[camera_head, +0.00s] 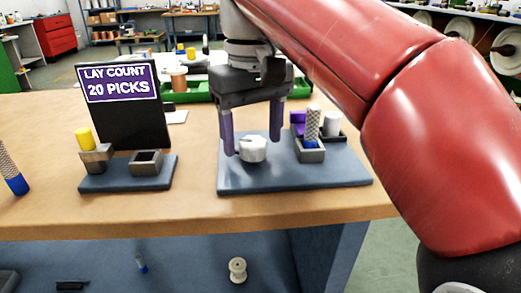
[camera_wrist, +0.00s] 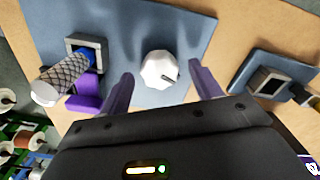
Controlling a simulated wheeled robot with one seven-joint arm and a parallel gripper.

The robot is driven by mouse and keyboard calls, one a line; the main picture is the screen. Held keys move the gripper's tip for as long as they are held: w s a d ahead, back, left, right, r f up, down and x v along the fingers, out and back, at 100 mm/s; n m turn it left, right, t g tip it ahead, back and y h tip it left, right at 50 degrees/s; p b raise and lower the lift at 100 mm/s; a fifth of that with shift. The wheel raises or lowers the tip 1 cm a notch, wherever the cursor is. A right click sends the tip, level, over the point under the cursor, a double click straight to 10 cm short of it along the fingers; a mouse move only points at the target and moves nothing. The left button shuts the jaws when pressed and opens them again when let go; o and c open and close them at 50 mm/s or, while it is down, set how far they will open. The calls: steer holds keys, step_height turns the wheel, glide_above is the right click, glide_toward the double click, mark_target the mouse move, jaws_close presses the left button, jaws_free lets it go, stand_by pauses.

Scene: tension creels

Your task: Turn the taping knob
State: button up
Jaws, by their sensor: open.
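The taping knob (camera_head: 253,149) is a white, many-sided knob standing on a blue-grey base plate (camera_head: 290,180) on the wooden bench. It also shows in the wrist view (camera_wrist: 159,70), with a dark mark on one side of its top. My gripper (camera_head: 255,147) points down over the plate, its two purple fingers apart. In the head view the fingers stand to either side of the knob, the left one close to its edge. In the wrist view the knob lies just ahead of the gap between the fingertips (camera_wrist: 162,78). Contact cannot be told.
On the same plate, right of the knob, a grey holder (camera_head: 311,155) carries a patterned cylinder (camera_head: 313,122), with a purple block beside it. Left is a second plate (camera_head: 125,178) with a yellow-topped block and an empty socket. A sign (camera_head: 120,85) reads "LAY COUNT 20 PICKS".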

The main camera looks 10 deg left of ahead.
steer(key=shift+f, duration=0.45)
steer(key=c, duration=1)
steer(key=shift+r+m, duration=0.15)
steer(key=shift+m, duration=0.25)
